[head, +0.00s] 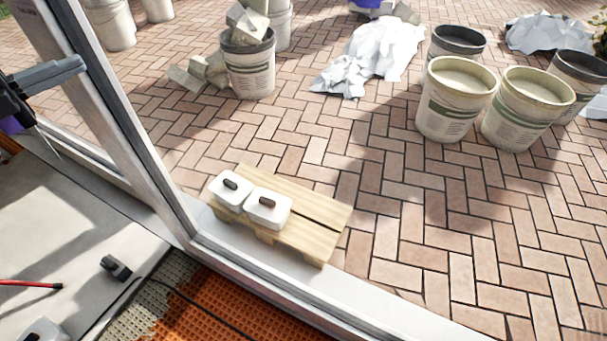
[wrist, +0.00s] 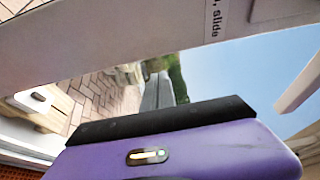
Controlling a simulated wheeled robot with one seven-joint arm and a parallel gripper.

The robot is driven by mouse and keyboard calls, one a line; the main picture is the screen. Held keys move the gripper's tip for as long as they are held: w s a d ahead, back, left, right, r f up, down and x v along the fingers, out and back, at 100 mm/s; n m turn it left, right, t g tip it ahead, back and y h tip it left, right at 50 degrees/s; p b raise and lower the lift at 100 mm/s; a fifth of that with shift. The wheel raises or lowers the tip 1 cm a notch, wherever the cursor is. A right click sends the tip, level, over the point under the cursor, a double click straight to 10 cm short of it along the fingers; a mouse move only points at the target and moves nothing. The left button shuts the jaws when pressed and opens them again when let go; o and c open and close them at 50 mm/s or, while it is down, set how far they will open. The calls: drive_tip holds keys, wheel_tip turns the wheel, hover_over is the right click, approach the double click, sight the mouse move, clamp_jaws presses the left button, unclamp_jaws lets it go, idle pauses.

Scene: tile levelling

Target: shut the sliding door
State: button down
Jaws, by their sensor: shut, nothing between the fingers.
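The sliding door's pale upright (head: 125,120) stands at the left of the head view, tilted in the picture, with a bottom rail (head: 85,150) running off to its left. In the wrist view a pale frame bar (wrist: 130,42) crosses the top, with a label partly reading "slide". My gripper (head: 80,66) is at the left edge of the head view, its grey fingers pointing right at the upright. Its fingers also show together in the wrist view (wrist: 158,92), shut and empty. I cannot tell whether they touch the upright. The door's upper part is out of view.
The sill (head: 300,285) runs along the opening to the right. Several buckets (head: 455,100) and crumpled white sheeting (head: 375,55) stand farther out. A cable (head: 205,310) crosses the orange mat inside.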

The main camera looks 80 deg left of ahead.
drive_tip(key=shift+s+a+b, duration=0.8)
drive_tip(key=shift+s+b, duration=0.3)
drive_tip(key=shift+b, duration=0.4)
drive_tip(key=shift+w, duration=0.1)
